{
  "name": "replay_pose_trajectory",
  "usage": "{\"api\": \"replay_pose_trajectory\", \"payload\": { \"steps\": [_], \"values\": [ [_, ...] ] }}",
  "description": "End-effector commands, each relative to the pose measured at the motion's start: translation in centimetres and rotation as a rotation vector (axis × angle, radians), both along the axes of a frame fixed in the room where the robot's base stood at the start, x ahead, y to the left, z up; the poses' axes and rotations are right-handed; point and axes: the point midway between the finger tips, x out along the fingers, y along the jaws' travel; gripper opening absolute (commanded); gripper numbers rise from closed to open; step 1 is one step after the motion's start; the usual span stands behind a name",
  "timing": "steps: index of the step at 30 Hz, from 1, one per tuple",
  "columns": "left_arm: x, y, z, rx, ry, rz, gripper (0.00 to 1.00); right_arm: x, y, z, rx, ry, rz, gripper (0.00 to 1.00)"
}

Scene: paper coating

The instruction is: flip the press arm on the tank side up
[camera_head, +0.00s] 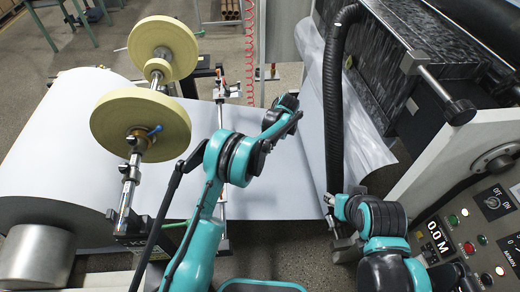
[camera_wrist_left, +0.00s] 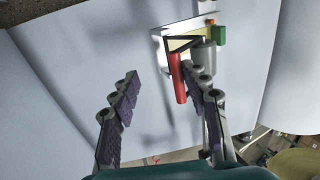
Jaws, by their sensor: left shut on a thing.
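The press arm has a red handle (camera_wrist_left: 177,78) on a white bracket with a green block, in front of the pale sheet in the left wrist view. My left gripper (camera_wrist_left: 163,76) is around the press arm, with the handle close to its right finger. A visible gap remains by the left finger. In the head view my left gripper (camera_head: 283,114) reaches over the sheet near its right side and hides the press arm. My right gripper (camera_head: 343,207) is low by the black hose; its fingers are too small to read.
A pale paper sheet (camera_head: 275,165) runs from a large roll (camera_head: 60,160) at left. Two yellow tape rolls (camera_head: 140,122) stand on a shaft. The machine with a control panel (camera_head: 475,240) fills the right.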

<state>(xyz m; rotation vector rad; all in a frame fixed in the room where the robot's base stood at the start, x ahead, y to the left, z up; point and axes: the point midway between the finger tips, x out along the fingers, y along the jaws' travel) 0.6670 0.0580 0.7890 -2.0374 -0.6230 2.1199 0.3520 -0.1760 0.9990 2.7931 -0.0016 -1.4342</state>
Motion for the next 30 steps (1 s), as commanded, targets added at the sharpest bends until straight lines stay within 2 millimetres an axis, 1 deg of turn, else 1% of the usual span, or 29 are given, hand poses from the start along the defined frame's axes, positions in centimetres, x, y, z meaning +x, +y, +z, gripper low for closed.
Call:
{"api": "replay_pose_trajectory", "payload": {
  "steps": [1, 6, 10, 14, 18, 22, 27, 30],
  "values": [
    [0.1, -0.5, -0.1, -0.007, -0.005, -0.008, 0.32, 0.0, 0.0, 0.0, 0.000, 0.000, 0.000, 0.40],
    [0.1, -0.5, 0.0, -0.007, -0.005, -0.008, 0.32, 0.0, 0.0, 0.0, 0.000, 0.000, 0.000, 0.40],
    [0.2, -0.9, 0.9, -0.007, -0.004, -0.009, 0.32, 0.0, 0.0, 0.0, 0.000, 0.000, 0.000, 0.40],
    [0.3, -1.7, 3.1, -0.007, -0.003, -0.009, 0.32, 0.0, 0.0, 0.0, 0.000, 0.000, 0.000, 0.40],
    [0.4, -2.7, 6.1, -0.005, -0.002, -0.006, 0.32, 0.0, 0.0, 0.0, 0.000, 0.000, 0.000, 0.40],
    [0.6, -3.5, 8.5, -0.004, -0.001, -0.004, 0.32, 0.0, 0.0, 0.0, 0.000, 0.000, 0.000, 0.40],
    [0.8, -4.2, 10.5, -0.003, -0.001, -0.002, 0.32, 0.0, 0.0, 0.0, 0.000, 0.000, 0.000, 0.40],
    [0.8, -4.4, 11.0, -0.003, -0.001, -0.001, 0.32, 0.0, 0.0, 0.0, 0.000, 0.000, 0.000, 0.40]
  ]
}}
